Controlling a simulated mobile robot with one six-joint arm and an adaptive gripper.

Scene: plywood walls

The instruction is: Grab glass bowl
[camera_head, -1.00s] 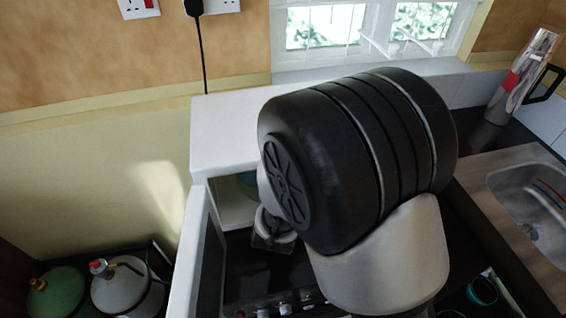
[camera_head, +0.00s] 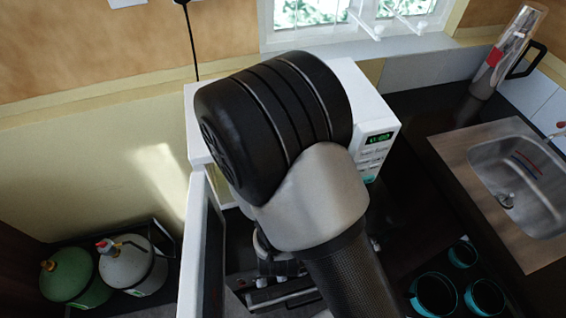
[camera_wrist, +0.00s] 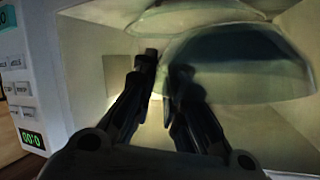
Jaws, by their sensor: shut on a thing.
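The clear glass bowl (camera_wrist: 240,72) shows in the wrist view inside the lit cavity of the microwave, a dark curved shape with a pale rim. My gripper (camera_wrist: 165,68) reaches into the cavity, its two fingers close together and shut on the bowl's near wall. The white microwave (camera_head: 362,95) stands against the wall in the head view, its door (camera_head: 193,240) swung open on the left. Its keypad and green display (camera_wrist: 32,139) show at the left of the wrist view. My arm hides the cavity, bowl and gripper in the head view.
Several dark cups with teal rims (camera_head: 435,294) stand at lower right. A steel sink (camera_head: 520,178) is at right, with a bottle-like appliance (camera_head: 508,50) behind it. Two gas cylinders (camera_head: 68,277) sit at lower left. The open door stands close to my arm's left.

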